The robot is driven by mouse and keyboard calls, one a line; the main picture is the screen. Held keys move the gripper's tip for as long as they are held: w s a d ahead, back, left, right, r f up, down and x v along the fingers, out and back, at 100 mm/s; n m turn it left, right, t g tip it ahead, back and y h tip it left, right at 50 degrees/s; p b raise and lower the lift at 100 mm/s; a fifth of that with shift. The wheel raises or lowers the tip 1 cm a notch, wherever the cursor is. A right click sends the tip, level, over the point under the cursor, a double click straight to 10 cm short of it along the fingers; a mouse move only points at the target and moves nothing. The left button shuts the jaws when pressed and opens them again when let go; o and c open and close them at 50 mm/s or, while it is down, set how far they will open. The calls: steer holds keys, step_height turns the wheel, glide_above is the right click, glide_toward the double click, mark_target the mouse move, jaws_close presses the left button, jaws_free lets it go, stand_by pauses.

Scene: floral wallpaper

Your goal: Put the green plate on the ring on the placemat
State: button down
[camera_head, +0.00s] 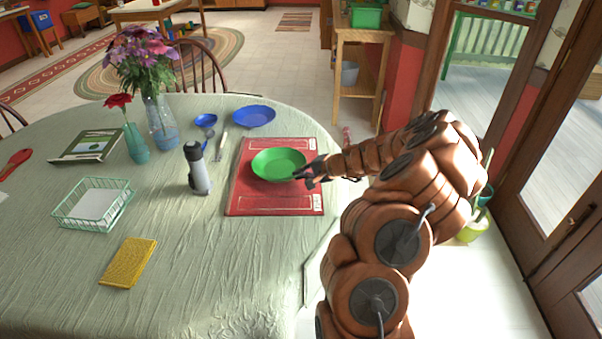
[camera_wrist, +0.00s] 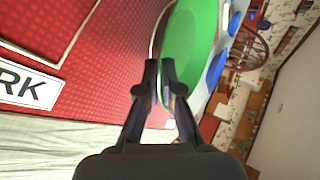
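The green plate (camera_head: 279,164) is over the upper middle of the red placemat (camera_head: 262,202). I cannot tell from these views whether it rests flat on the mat or sits slightly above it. My gripper (camera_head: 301,173) is at the plate's right edge. In the wrist view, my gripper's fingers (camera_wrist: 160,68) are close together with a narrow gap, at the rim of the green plate (camera_wrist: 187,38), and look shut on it. The placemat (camera_wrist: 100,65) shows beside and below the fingers. No ring is visible on the mat; the plate covers part of it.
A grey bottle (camera_head: 198,172) stands left of the placemat. A blue plate (camera_head: 254,116), a small blue bowl (camera_head: 206,118) and cutlery lie behind it. A wire basket (camera_head: 92,207), a yellow cloth (camera_head: 128,262) and flower vases are farther left. The table's front middle is clear.

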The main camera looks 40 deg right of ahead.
steer(key=c, duration=1.6)
jaws_free()
steer(key=b+v, duration=0.1)
steer(key=v, duration=1.1)
steer(key=s+a+r+n+g+y, duration=0.2)
steer(key=a+r+n+g, duration=0.15)
steer(key=a, duration=0.95)
steer(key=s+a+r+n+g+y, duration=0.1)
steer(key=s+a+r+n+g, duration=0.3)
steer(key=a, duration=1)
steer(key=s+a+n+g+h, duration=0.25)
steer(key=s+a+n, duration=0.25)
steer(key=s+a, duration=0.35)
steer(key=s+d+f+n+g+h, duration=0.1)
steer(key=s+h, duration=0.3)
steer(key=s, duration=1.1)
steer(key=shift+s+d+f+g, duration=0.2)
steer(key=shift+s+d+g, duration=0.1)
steer(key=shift+d+g, duration=0.4)
